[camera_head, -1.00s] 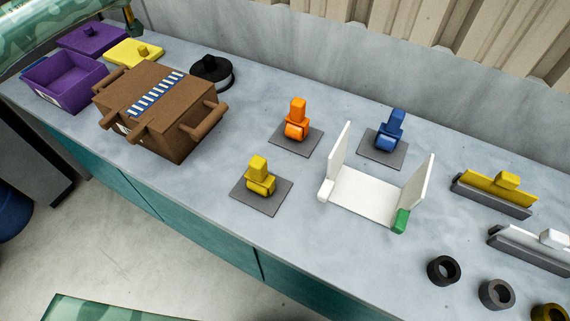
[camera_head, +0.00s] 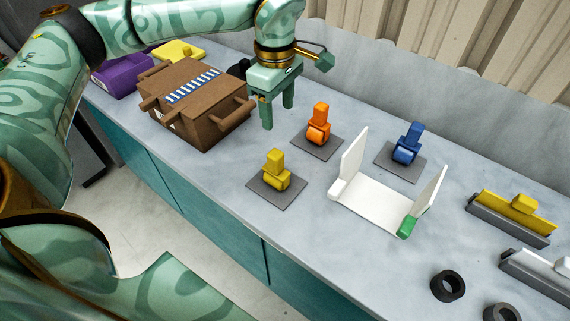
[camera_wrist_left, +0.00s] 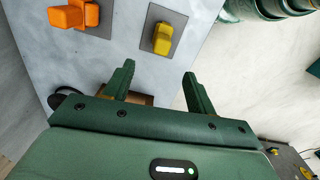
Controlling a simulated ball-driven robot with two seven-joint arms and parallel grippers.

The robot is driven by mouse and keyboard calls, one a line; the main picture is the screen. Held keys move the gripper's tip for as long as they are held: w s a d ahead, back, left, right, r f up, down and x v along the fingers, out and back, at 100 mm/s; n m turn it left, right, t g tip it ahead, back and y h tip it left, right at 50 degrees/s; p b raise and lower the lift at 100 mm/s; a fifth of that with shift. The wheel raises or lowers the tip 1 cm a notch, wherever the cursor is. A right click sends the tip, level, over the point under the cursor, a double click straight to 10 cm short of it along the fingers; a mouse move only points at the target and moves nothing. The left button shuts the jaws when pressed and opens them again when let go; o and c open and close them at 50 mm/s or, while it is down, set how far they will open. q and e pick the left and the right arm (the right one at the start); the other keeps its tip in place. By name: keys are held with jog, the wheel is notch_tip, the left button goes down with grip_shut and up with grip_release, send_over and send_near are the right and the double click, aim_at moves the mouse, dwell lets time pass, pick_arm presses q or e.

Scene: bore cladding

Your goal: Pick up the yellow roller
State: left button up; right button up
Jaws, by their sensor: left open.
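The yellow roller (camera_head: 277,172) stands upright on a dark grey square plate (camera_head: 262,187) near the front edge of the counter. It also shows in the left wrist view (camera_wrist_left: 162,40), beyond the fingertips and a little above the gap between them. My left gripper (camera_head: 277,115) is open and empty, pointing down above the counter. In the head view it is behind the yellow roller and left of the orange roller (camera_head: 318,127). The fingers in the left wrist view (camera_wrist_left: 158,75) are apart with nothing between them. My right gripper is in neither view.
A blue roller (camera_head: 407,145) on its plate stands behind a white bracket (camera_head: 370,202) with a green corner. A brown box (camera_head: 195,105) with handles is left of my gripper. Yellow and white bars and dark rings (camera_head: 448,286) lie to the right.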

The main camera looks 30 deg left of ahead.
aim_at(275, 153)
pick_arm(q)
jog(key=shift+m, duration=0.4)
notch_tip(275, 153, down, 11)
jog(key=b, duration=0.3)
jog(key=shift+s+b, duration=0.15)
jog(key=shift+b, duration=0.15)
jog(key=f, duration=0.2)
jog(key=f+b, duration=0.2)
jog(key=f, duration=0.1)
jog(key=shift+a+f, duration=0.35)
jog(key=shift+a, duration=0.05)
jog(key=shift+r, duration=0.15)
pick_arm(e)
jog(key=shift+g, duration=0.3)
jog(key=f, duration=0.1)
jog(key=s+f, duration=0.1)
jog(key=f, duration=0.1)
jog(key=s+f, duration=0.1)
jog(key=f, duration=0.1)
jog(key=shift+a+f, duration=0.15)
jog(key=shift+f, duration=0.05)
pick_arm(q)
grip_shut()
jog(key=shift+r, duration=0.1)
